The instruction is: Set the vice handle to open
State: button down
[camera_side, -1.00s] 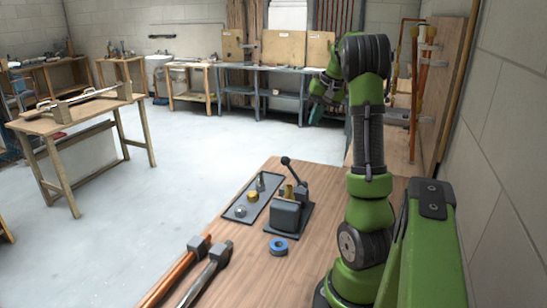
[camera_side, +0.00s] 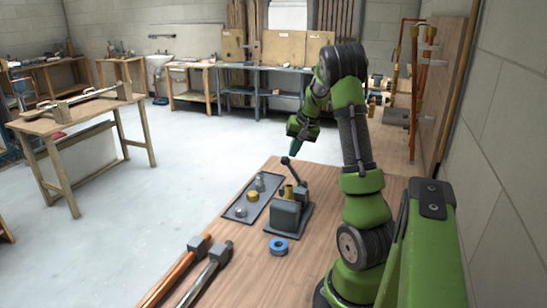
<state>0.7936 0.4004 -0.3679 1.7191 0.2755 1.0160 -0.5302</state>
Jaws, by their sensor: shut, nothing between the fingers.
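The vice (camera_side: 286,214) is a dark grey block on a flat base on the wooden bench. Its handle (camera_side: 290,170) is a dark lever with a round knob at its upper end, tilted up and to the left. A brass-coloured piece (camera_side: 288,193) stands at the vice, by the lever. My gripper (camera_side: 295,152) is small in this view, pointing down just above the handle's knob. The fingers look closed and hold nothing. I cannot tell whether the fingertips touch the knob.
A dark tray (camera_side: 252,199) with several small metal fittings lies left of the vice. A roll of blue tape (camera_side: 279,246) lies in front. Two long-handled tools (camera_side: 190,268) lie at the bench's front left. Bare wood (camera_side: 325,240) lies right of the vice.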

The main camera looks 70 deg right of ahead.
jog(key=shift+w+a+f, duration=0.15)
jog(key=shift+w+f, duration=0.15)
jog(key=shift+w, duration=0.25)
jog(key=shift+w+a+f, duration=0.1)
jog(key=shift+w+f, duration=0.15)
jog(key=shift+w, duration=0.25)
